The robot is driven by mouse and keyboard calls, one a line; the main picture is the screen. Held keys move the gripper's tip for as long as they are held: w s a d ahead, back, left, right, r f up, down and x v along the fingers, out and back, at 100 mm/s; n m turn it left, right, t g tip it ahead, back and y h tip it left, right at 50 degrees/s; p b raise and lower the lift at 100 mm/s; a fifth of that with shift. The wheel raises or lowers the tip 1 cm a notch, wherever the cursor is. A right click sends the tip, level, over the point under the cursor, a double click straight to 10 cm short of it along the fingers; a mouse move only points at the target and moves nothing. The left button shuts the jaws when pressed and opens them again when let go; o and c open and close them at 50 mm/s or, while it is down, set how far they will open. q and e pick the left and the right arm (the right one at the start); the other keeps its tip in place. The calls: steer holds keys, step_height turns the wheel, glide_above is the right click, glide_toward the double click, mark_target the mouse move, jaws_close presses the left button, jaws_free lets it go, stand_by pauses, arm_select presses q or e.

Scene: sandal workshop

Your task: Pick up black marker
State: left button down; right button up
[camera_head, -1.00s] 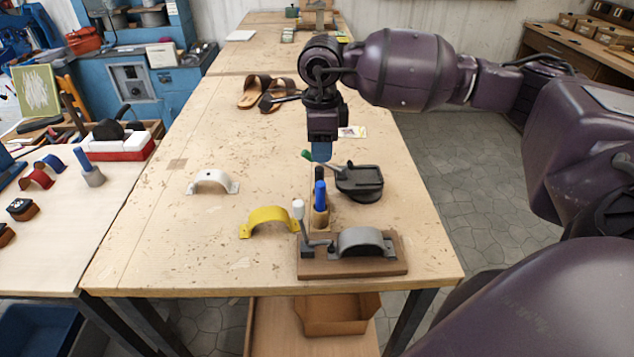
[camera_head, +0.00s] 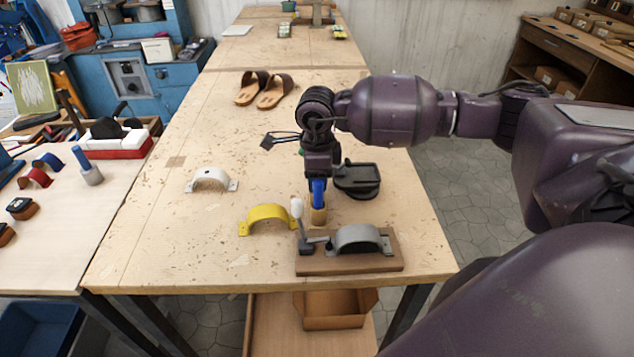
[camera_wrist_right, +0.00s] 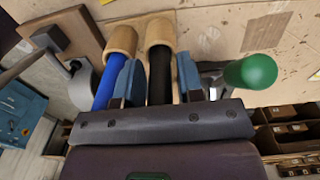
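The black marker (camera_wrist_right: 160,75) stands in a wooden holder cup (camera_wrist_right: 161,33) in the right wrist view. In the head view it is hidden behind my gripper and the blue marker. My right gripper (camera_wrist_right: 155,78) points down over the cups, its blue fingers on either side of the black marker. Narrow gaps seem to show between fingers and marker, so it looks open around it. The blue marker (camera_wrist_right: 104,82) stands in the neighbouring cup (camera_wrist_right: 122,40), just outside one finger. In the head view, my right gripper (camera_head: 317,184) is above the wooden holder (camera_head: 319,215). My left gripper is out of view.
A black round device (camera_head: 358,180) with a green knob (camera_wrist_right: 250,72) stands close to my right gripper. A brown-based fixture with a grey arch (camera_head: 356,237) and lever is in front. A yellow arch (camera_head: 267,218) and a white arch (camera_head: 211,178) lie left. Sandals (camera_head: 262,88) lie farther back.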

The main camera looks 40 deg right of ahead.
steer(key=c, duration=0.5)
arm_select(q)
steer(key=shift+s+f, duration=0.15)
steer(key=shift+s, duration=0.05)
arm_select(e)
steer(key=shift+r, duration=0.1)
steer(key=shift+r, duration=0.2)
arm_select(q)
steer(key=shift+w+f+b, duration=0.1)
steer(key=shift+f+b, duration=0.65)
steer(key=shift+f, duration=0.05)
arm_select(e)
step_height(320, 180, up, 20)
steer(key=shift+f, duration=0.25)
